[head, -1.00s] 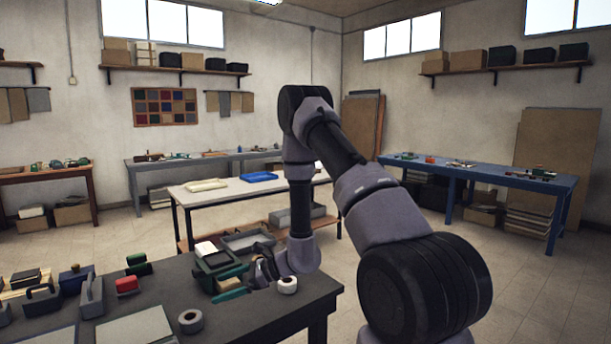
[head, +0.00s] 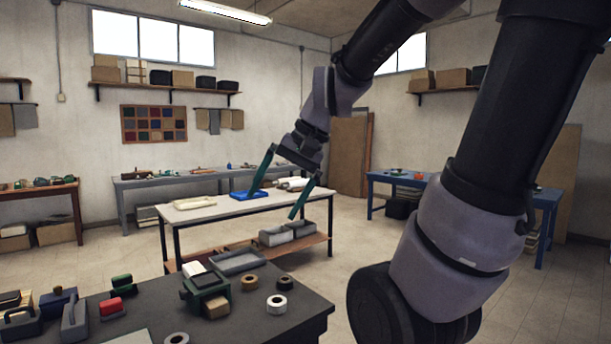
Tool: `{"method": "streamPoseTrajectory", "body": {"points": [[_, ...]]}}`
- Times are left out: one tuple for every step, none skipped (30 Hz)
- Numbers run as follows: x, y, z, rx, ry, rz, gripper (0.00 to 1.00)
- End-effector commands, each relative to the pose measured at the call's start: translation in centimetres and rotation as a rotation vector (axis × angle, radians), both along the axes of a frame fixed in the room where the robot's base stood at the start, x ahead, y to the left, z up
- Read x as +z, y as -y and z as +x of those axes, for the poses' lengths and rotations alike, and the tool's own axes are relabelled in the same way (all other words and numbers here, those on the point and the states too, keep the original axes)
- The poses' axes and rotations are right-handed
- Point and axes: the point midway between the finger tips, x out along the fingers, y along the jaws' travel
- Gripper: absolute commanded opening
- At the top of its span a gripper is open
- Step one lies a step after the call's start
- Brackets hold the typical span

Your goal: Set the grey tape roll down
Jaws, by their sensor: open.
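A grey tape roll (head: 177,339) lies flat on the dark table (head: 308,303), at the bottom edge of the head view and partly cut off. My gripper (head: 274,204) is raised well above the table, its two long teal fingers spread wide and pointing down. Nothing is between the fingers. The gripper is clear of all the tape rolls.
A whitish tape roll (head: 277,304) and two brown rolls, one left (head: 250,282) and one right (head: 285,282), lie at the table's right. A green block-like holder (head: 205,284) and a grey tray (head: 238,262) stand behind. A white-topped bench (head: 215,210) stands beyond.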

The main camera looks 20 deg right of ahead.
Motion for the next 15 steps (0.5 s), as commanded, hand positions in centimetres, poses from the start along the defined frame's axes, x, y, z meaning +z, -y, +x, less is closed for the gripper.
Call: {"method": "streamPoseTrajectory", "body": {"points": [[1.2,1.0,-0.9,0.003,0.07,-0.051,1.0],[1.6,1.6,-1.3,0.004,0.103,-0.081,1.0],[2.3,2.3,-1.8,0.003,0.146,-0.117,1.0],[2.7,2.8,-2.1,0.004,0.174,-0.142,1.0],[3.0,3.2,-2.4,0.003,0.198,-0.164,1.0],[3.5,3.7,-2.7,0.001,0.226,-0.189,1.0],[3.7,4.0,-2.9,0.0,0.244,-0.204,1.0],[4.0,4.2,-3.1,0.0,0.259,-0.218,1.0],[4.1,4.5,-3.2,-0.001,0.273,-0.23,1.0],[4.3,4.6,-3.4,-0.002,0.281,-0.238,1.0],[4.3,4.7,-3.4,-0.003,0.286,-0.243,1.0],[4.4,4.8,-3.5,-0.004,0.29,-0.247,1.0],[4.4,4.8,-3.5,-0.003,0.291,-0.248,1.0],[4.4,4.8,-3.5,-0.004,0.292,-0.249,1.0],[4.4,4.8,-3.5,-0.003,0.291,-0.248,1.0]]}}
